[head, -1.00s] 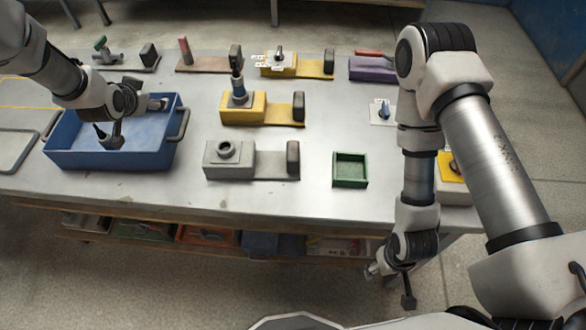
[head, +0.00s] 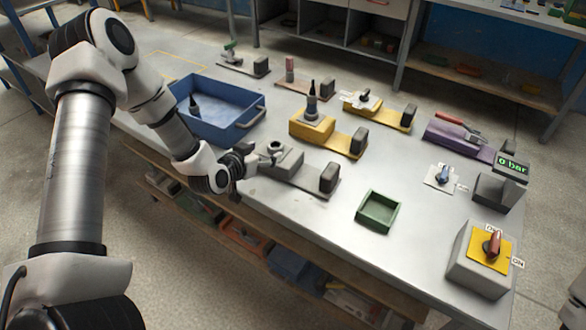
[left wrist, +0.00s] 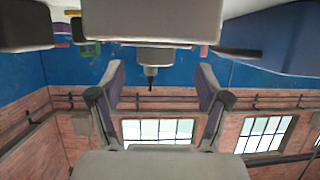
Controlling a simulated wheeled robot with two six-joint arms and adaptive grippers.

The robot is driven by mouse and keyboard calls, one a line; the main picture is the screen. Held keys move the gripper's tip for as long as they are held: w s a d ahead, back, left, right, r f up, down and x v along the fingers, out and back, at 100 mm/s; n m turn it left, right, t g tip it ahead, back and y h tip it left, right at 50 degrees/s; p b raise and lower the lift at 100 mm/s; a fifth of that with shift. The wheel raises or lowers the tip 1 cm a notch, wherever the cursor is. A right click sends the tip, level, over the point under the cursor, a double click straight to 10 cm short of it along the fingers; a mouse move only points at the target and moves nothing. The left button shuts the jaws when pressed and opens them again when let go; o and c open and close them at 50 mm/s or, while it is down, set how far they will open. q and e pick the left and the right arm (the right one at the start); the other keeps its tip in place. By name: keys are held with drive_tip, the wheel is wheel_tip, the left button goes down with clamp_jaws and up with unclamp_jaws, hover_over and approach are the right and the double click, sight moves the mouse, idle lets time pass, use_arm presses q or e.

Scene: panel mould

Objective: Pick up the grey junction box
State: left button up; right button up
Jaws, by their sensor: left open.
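The grey junction box (head: 281,161) is a light grey block with a round collar on top, standing on a grey plate on the table. My left gripper (head: 266,154) is open at the box's left side, close to the collar. In the left wrist view the picture is upside down. The box (left wrist: 150,22) fills the top middle with its collar pointing down. The gripper's fingers (left wrist: 158,95) stand apart, one at each side of the collar in the picture. Whether they touch it I cannot tell.
A dark block (head: 329,178) stands on the plate's right end. A yellow block (head: 312,128) with a dark tip stands behind. A blue tray (head: 240,125) is left, a green tray (head: 378,212) right. A grey switch box (head: 478,267) stands near the right corner.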

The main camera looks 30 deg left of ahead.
sight(278, 143)
use_arm(q)
drive_tip(key=x, duration=0.5)
drive_tip(key=shift+w+d+r+p, duration=0.25)
drive_tip(key=shift+d+r+p, duration=0.05)
drive_tip(key=shift+r, duration=0.05)
drive_tip(key=shift+w+a+f, duration=0.2)
drive_tip(key=shift+w+f, duration=0.05)
drive_tip(key=shift+s+d+r, duration=0.1)
drive_tip(key=shift+r, duration=0.05)
clamp_jaws()
drive_tip(key=shift+r, duration=0.1)
